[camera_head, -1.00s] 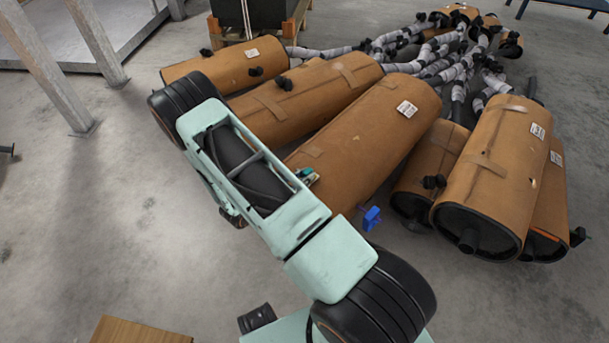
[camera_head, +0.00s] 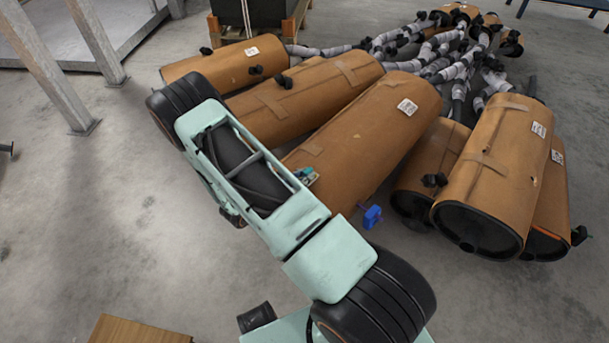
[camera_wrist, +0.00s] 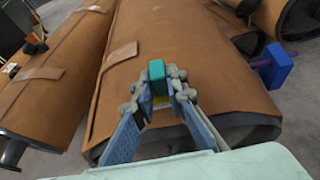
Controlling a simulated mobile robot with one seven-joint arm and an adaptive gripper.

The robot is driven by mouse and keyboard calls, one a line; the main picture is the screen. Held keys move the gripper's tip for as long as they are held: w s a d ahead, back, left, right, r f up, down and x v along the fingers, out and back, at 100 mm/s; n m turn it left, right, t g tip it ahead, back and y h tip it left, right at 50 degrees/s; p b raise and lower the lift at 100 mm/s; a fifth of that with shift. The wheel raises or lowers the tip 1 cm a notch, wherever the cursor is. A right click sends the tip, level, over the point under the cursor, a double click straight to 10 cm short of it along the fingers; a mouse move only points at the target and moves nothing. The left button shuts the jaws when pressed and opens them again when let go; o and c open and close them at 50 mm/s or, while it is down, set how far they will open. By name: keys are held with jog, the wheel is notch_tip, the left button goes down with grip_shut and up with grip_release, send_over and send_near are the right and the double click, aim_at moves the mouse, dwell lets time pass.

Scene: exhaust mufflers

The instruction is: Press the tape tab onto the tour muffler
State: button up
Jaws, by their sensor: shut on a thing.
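A long brown-wrapped muffler (camera_head: 365,135) lies in the middle of the group in the head view. It also fills the middle of the wrist view (camera_wrist: 205,60), under my gripper (camera_wrist: 157,88). A brown tape tab (camera_wrist: 121,56) shows on its wrap, left of the fingertips. My gripper is shut on a small teal block (camera_wrist: 157,70), with a yellow bit below it. The fingertips are over the muffler's near end; I cannot tell whether the block touches the wrap. In the head view my arm hides most of the gripper, and a teal bit (camera_head: 308,175) shows beside it.
Other brown mufflers lie left (camera_head: 305,95) and right (camera_head: 490,170) of the middle one. A blue block (camera_head: 372,217) is by its near end, on a purple rod in the wrist view. Grey wrapped pipes (camera_head: 435,60) crowd the back.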

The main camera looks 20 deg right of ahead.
dwell(0.4)
jog(key=shift+r+p, duration=0.3)
jog(key=shift+r, duration=0.15)
jog(key=shift+f+b, duration=0.35)
jog(key=shift+f, duration=0.1)
dwell(0.9)
jog(key=shift+r+p, duration=2.35)
jog(key=shift+r, duration=1.1)
jog(key=shift+a+r, duration=0.1)
jog(key=shift+r, duration=0.05)
